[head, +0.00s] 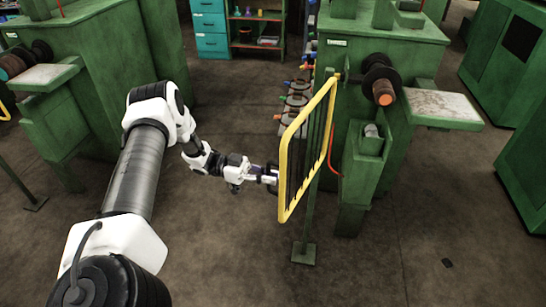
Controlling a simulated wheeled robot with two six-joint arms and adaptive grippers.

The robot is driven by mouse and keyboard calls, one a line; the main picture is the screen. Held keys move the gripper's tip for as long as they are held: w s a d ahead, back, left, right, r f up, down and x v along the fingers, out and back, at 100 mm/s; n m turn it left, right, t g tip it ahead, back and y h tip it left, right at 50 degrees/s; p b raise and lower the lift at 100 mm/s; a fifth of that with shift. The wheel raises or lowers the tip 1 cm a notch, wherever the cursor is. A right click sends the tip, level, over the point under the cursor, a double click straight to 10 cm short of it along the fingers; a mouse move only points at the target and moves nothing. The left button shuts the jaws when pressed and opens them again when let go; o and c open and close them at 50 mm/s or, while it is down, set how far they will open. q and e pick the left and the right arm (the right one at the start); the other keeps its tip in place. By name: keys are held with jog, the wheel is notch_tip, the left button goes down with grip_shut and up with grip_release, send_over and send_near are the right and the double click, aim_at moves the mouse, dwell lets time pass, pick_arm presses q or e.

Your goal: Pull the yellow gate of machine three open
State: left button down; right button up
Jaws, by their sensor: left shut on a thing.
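The yellow gate (283,172) is a tubular frame with dark upright bars. It stands at a slant in the middle of the head view, in front of the green machine (335,60) on the right. My left arm reaches in from the left, and my left gripper (272,178) is at the gate's near left edge, shut on the gate frame. The fingertips are small and partly hidden against the frame. My right gripper is not in view.
A green post with a foot plate (304,253) stands below the gate. A worn shelf (430,105) juts from the right machine. Another green machine (85,60) stands at the left. Teal drawers (211,28) are at the back. Open floor lies in front and between the machines.

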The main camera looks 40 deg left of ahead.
pick_arm(q)
jog(key=shift+s+a+f, duration=0.1)
jog(key=shift+a, duration=0.15)
jog(key=c, duration=1.2)
grip_release()
jog(key=v, duration=1.2)
